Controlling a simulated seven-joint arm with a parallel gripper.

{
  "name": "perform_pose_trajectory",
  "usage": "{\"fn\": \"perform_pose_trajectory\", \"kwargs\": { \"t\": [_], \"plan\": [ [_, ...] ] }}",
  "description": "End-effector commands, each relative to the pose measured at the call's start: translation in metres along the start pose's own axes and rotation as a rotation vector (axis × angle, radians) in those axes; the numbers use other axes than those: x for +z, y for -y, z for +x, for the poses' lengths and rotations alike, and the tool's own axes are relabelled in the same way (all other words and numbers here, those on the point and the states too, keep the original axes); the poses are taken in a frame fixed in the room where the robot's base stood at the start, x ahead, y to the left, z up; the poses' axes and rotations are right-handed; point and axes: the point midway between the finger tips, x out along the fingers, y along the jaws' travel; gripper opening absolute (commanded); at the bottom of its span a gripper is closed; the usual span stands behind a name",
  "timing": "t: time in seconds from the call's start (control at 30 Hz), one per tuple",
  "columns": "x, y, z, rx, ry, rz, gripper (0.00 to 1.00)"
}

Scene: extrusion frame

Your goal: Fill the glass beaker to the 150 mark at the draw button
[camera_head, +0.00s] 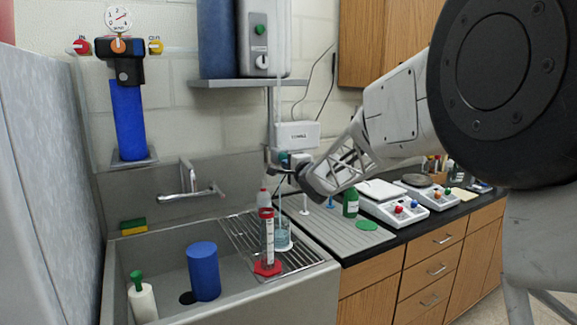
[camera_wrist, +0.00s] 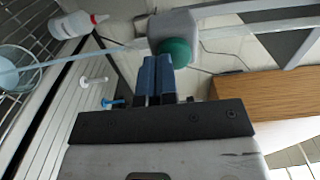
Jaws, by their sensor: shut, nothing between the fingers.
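The glass beaker (camera_head: 284,243) stands on the wire rack over the sink, with bluish liquid low in it. It also shows at the left edge of the wrist view (camera_wrist: 12,68). A pale line, water stream or thin tube, runs down to it from the dispenser. The white dispenser head (camera_head: 297,135) hangs on the wall above. A round green button (camera_wrist: 175,51) sits on its white housing in the wrist view. My gripper (camera_wrist: 157,62) is shut and empty, its blue fingertips at the button; whether they press it I cannot tell. The beaker's marks are too small to read.
A red-based measuring cylinder (camera_head: 267,240) stands just in front of the beaker. A white bottle with a red cap (camera_wrist: 75,24) is close by. A blue cylinder (camera_head: 203,271) stands in the sink. Scales (camera_head: 394,206) and a green bottle (camera_head: 350,202) are on the right.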

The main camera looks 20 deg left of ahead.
Motion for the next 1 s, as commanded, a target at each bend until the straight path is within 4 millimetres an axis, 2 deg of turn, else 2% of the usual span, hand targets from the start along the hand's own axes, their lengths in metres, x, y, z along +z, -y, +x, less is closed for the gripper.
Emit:
{"fn": "perform_pose_trajectory", "kwargs": {
  "t": [0.7,1.0],
  "plan": [
    [0.001,0.0,0.0,-0.001,0.001,0.0,0.0],
    [0.0,0.001,-0.016,0.0,0.0,0.0,0.0]
  ]
}}
